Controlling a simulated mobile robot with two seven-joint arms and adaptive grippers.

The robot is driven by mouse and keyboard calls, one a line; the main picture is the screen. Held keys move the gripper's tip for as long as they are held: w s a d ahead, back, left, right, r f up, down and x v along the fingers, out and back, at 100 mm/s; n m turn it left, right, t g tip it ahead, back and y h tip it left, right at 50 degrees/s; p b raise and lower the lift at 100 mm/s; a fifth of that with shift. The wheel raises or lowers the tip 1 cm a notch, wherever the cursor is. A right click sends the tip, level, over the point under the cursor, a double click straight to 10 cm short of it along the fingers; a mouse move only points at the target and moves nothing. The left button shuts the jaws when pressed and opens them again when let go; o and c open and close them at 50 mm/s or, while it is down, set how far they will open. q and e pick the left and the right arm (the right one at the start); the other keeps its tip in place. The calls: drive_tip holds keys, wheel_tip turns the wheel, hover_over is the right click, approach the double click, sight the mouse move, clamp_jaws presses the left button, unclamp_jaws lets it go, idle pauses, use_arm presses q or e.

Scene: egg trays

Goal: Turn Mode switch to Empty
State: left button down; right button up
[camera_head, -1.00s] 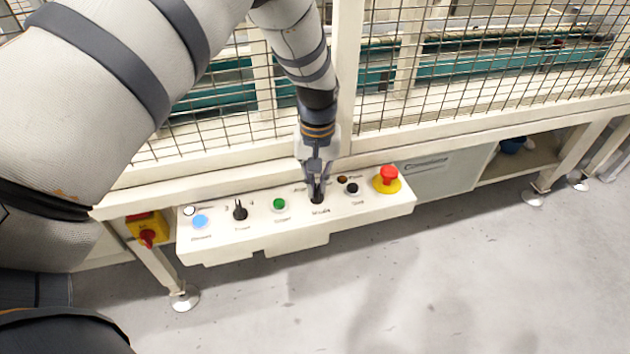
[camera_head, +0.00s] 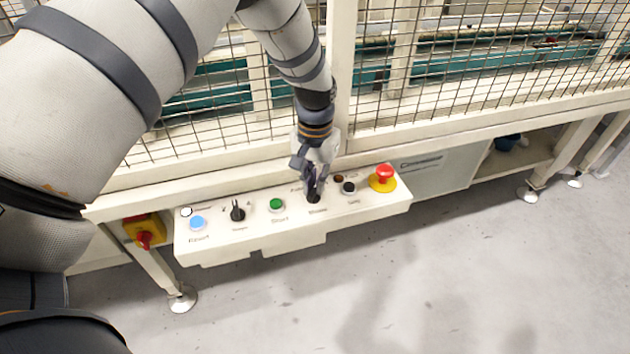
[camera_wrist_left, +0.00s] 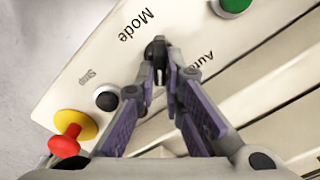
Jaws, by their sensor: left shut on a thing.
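The black Mode switch (camera_head: 314,199) sits on the front control panel (camera_head: 300,238), between the green button and a small black button. My left gripper (camera_head: 312,186) comes down from above, and its fingers are closed around the switch knob. In the left wrist view the switch (camera_wrist_left: 156,50) shows between the fingertips of the gripper (camera_wrist_left: 160,68), with the word "Mode" on one side and "Auto" on another. The Empty label cannot be made out. My right gripper is not in view.
The panel also carries a blue button (camera_head: 197,223), another black selector (camera_head: 238,213), the green button (camera_head: 277,205), the small black button (camera_head: 348,188) and a red emergency stop (camera_head: 383,175). A wire mesh fence (camera_head: 480,75) stands behind. The floor in front is clear.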

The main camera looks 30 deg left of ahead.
sight(315, 187)
use_arm(q)
drive_tip(key=shift+f, duration=0.1)
drive_tip(key=c, duration=1.7)
unclamp_jaws()
wheel_tip(315, 187, up, 12)
